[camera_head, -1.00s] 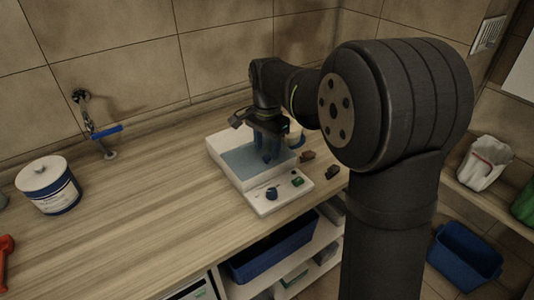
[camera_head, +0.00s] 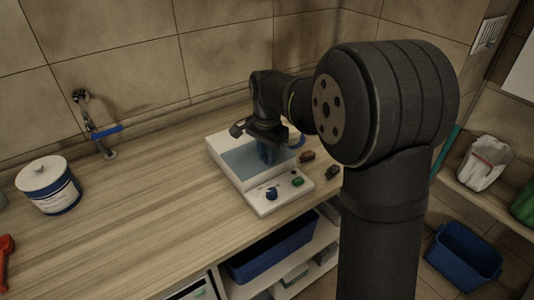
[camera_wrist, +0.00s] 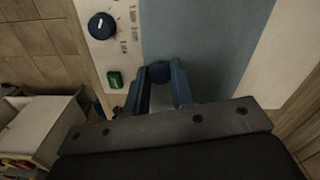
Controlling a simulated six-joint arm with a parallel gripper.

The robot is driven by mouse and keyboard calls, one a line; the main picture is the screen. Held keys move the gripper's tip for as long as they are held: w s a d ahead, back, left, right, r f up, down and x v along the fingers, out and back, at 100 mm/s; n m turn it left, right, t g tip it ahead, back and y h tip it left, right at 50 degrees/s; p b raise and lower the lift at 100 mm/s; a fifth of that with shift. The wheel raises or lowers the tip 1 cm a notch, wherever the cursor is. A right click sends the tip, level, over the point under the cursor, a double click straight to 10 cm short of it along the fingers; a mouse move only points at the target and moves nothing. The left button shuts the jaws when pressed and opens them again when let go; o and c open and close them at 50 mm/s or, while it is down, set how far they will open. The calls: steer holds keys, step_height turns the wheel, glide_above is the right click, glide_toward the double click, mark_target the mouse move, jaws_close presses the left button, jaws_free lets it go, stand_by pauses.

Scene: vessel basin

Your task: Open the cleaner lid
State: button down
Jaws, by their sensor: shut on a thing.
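The cleaner (camera_head: 222,148) is a white box with a front panel carrying a blue knob (camera_head: 272,193) and a green switch (camera_head: 298,182). Its blue-grey lid (camera_head: 240,162) lies flat on top and looks closed. In the wrist view the lid (camera_wrist: 205,40) fills the middle, beside the panel with the knob (camera_wrist: 101,25) and the green switch (camera_wrist: 115,80). My gripper (camera_wrist: 160,76) is over the lid, its blue fingers shut on a round dark blue lid knob (camera_wrist: 159,71). In the head view my gripper (camera_head: 267,158) hides part of the lid.
Small dark items (camera_head: 307,156) lie on the counter right of the cleaner. A white tub (camera_head: 48,185) and a tap with a blue lever (camera_head: 106,132) are at the left. The counter (camera_head: 130,215) between is clear. A blue bin (camera_head: 465,252) stands lower right.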

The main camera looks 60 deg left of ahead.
mark_target(249, 145)
steer(key=a, duration=1)
steer(key=shift+a, duration=0.1)
steer(key=c, duration=1.2)
jaws_free()
step_height(249, 145, up, 18)
steer(key=shift+f, duration=0.25)
steer(key=shift+f, duration=0.1)
step_height(249, 145, down, 17)
steer(key=shift+f, duration=0.15)
